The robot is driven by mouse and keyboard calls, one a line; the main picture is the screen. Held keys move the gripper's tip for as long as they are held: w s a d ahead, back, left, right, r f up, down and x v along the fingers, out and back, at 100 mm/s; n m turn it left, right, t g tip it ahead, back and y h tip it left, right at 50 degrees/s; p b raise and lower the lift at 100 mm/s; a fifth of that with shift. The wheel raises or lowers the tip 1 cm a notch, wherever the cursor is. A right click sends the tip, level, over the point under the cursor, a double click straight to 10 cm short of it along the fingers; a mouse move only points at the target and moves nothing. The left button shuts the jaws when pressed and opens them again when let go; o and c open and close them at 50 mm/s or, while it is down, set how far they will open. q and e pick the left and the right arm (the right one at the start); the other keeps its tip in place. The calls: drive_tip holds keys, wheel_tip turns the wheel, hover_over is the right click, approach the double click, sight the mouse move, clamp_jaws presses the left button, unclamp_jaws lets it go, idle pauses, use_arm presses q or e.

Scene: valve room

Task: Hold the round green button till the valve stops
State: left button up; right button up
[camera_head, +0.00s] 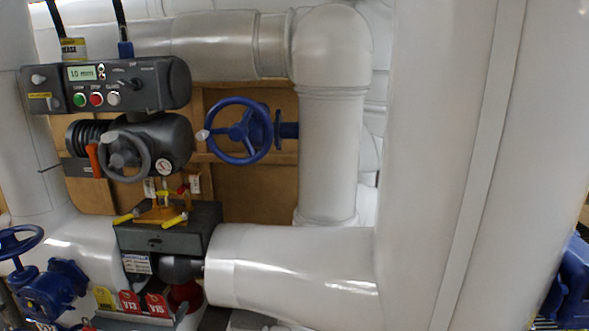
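The round green button (79,99) is on the front of a dark grey control box (160,84) at the upper left. A round red button (96,99) and a white one (113,98) sit to its right. A small display (82,73) above the buttons reads what looks like "10 mm". The valve actuator (165,140) with a grey handwheel (124,156) is below the box. Neither of my grippers shows in this view, and nothing is touching the green button.
A blue handwheel (239,130) stands right of the actuator. Large white pipes (440,160) fill the middle and right. A grey box with yellow-handled tools (172,238) is below. Another blue valve (50,283) and red and yellow tags (130,302) are at the lower left.

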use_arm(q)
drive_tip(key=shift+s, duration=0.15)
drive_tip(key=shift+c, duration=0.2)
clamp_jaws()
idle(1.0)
